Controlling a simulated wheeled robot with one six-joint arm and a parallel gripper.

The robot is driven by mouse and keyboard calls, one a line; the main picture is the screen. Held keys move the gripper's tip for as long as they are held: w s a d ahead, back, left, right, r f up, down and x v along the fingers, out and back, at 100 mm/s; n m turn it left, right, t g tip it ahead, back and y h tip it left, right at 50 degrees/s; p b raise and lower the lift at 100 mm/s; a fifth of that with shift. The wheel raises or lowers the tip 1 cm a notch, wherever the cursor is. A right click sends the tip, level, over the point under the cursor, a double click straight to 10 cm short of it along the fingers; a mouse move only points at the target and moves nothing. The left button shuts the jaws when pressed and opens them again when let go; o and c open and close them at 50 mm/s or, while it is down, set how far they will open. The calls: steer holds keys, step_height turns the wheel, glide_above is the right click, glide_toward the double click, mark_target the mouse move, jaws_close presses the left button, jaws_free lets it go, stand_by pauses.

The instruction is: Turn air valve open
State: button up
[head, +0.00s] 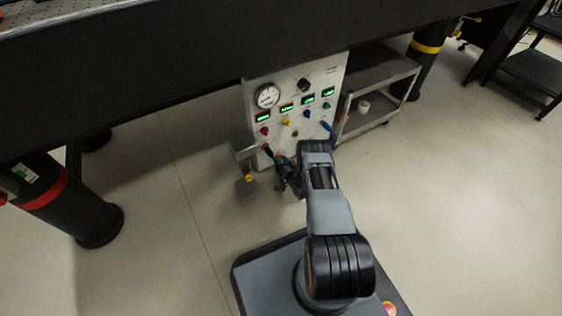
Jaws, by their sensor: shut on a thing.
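A pale control panel (290,73) stands under the bench with a round gauge (267,96), a black knob (304,85), green-lit displays and small coloured knobs. Several valve handles sit along its lower part. A blue handle (326,127) is at the right. My gripper (273,155) is at the panel's lower left, shut on a small valve handle with a reddish end (266,147). The jaws and my wrist hide most of this handle, so its angle cannot be told. I cannot read any label to tell which one is the air valve.
The dark bench edge (200,75) runs above the panel. A grey cart (380,72) with a white cup (364,106) stands at right. A small stand with a yellow part (249,178) is just left of my gripper. Black bench legs stand at both sides. The floor in front is clear.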

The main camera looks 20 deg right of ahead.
steer(key=shift+m, duration=1.6)
steer(key=o, duration=0.9)
steer(key=shift+s, duration=0.1)
